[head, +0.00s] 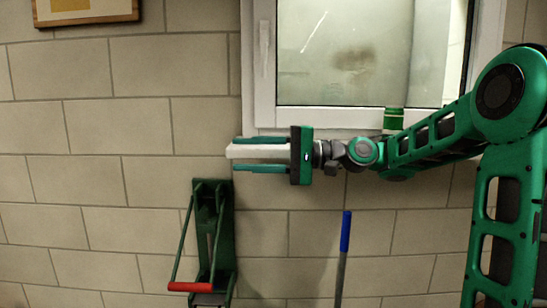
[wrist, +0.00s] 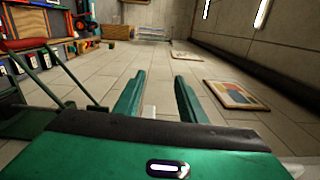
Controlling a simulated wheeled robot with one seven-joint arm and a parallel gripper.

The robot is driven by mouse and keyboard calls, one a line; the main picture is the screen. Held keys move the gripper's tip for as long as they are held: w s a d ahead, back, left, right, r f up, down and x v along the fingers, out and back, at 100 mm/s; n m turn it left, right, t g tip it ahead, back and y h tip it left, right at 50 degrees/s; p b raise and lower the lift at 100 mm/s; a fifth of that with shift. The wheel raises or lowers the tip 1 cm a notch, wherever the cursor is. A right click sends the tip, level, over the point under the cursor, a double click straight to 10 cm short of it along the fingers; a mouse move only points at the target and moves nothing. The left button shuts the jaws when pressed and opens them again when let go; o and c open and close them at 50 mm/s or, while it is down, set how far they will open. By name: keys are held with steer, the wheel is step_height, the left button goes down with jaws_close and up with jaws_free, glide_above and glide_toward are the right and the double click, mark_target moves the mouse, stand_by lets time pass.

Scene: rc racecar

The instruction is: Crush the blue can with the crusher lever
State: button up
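The crusher (head: 222,238) is a dark green device mounted on the tiled wall, left of centre in the head view. Its lever slopes down and outward to a red handle (head: 190,287), low in the picture. The red handle also shows at the left of the wrist view (wrist: 25,44). No blue can is visible in either view; the crusher's lower part is partly hidden by the handle. My gripper (head: 235,153) is above the crusher, fingers pointing left. In the wrist view its fingers (wrist: 158,82) are apart, with nothing clearly held.
A blue-handled pole (head: 346,232) is right of the crusher. A framed picture (head: 85,10) hangs upper left. The wall left of my gripper is clear.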

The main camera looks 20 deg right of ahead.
steer(key=v, duration=0.6)
stand_by(0.6)
steer(key=shift+s+r, duration=0.1)
steer(key=shift+s, duration=0.05)
